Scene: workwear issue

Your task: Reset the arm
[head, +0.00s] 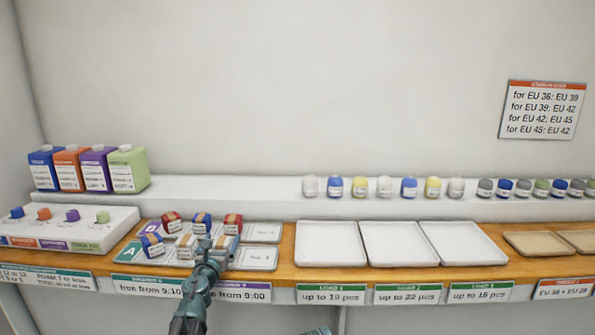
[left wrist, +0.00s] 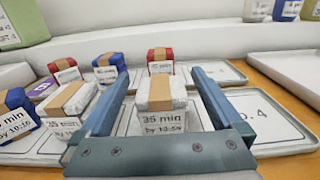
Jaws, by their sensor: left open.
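My left gripper (head: 213,249) is over the front of the lettered mats on the wooden counter. In the left wrist view its open fingers (left wrist: 160,75) stand either side of a white parcel with a tan band (left wrist: 161,107), labelled 35 min. I cannot tell whether the fingers touch it. A red parcel (left wrist: 160,62) is beyond it. Other red, blue and white parcels stand to the left, one blue (left wrist: 15,115) close to the left edge. In the head view my arm hides part of the front mat.
Three white trays (head: 330,258) lie empty to the right, with tan trays (head: 537,244) farther right. A ledge (head: 250,190) behind holds small jars and, at left, several coloured cartons (head: 127,169).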

